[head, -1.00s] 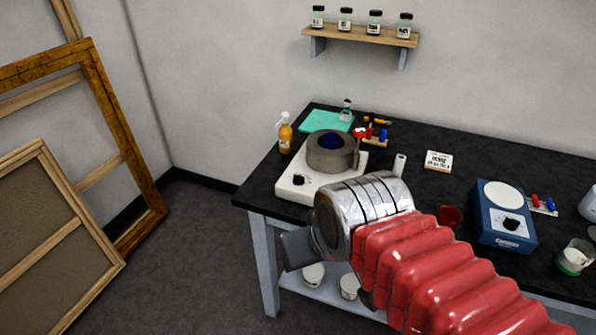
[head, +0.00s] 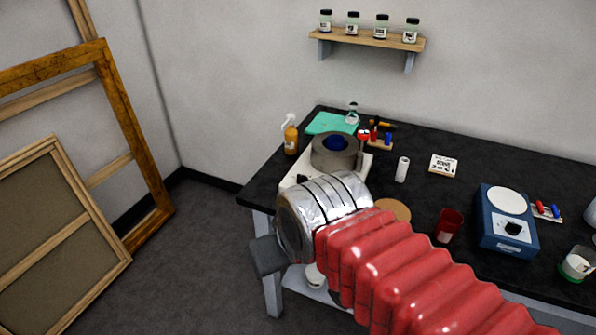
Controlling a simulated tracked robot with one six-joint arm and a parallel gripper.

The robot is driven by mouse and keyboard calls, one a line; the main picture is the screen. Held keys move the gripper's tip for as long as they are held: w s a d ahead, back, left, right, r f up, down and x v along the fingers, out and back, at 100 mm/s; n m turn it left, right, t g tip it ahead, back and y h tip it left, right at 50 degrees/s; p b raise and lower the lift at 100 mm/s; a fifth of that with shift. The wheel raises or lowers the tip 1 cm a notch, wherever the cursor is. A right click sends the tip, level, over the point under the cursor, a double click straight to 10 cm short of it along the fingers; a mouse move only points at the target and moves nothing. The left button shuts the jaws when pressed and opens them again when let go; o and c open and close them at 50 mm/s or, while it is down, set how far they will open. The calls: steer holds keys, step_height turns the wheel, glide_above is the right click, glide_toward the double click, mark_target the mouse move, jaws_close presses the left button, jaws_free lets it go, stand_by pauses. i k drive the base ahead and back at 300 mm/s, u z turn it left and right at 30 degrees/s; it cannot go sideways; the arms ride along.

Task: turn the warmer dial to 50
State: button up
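The warmer is a white box (head: 292,180) on the left part of the black table, with a grey ring-shaped heater (head: 337,152) holding something dark blue on top. Its dial (head: 303,179) shows only as a small dark piece above my arm; the rest of the dial and its marks are hidden. My gripper (head: 268,257) is mostly hidden behind the silver wrist; one dark grey part sticks out at the lower left, in front of the table's near left edge. I cannot see the fingertips, or whether they touch anything.
A blue device (head: 507,222) with a white round plate and its own dial stands at the right. A red cup (head: 448,226), a white cylinder (head: 402,169) and an orange spray bottle (head: 290,135) stand on the table (head: 425,200). Wooden frames (head: 120,130) lean at the left.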

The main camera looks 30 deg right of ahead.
mark_target(300, 179)
steer(key=u, duration=0.05)
steer(key=i, duration=1)
steer(key=z, duration=0.05)
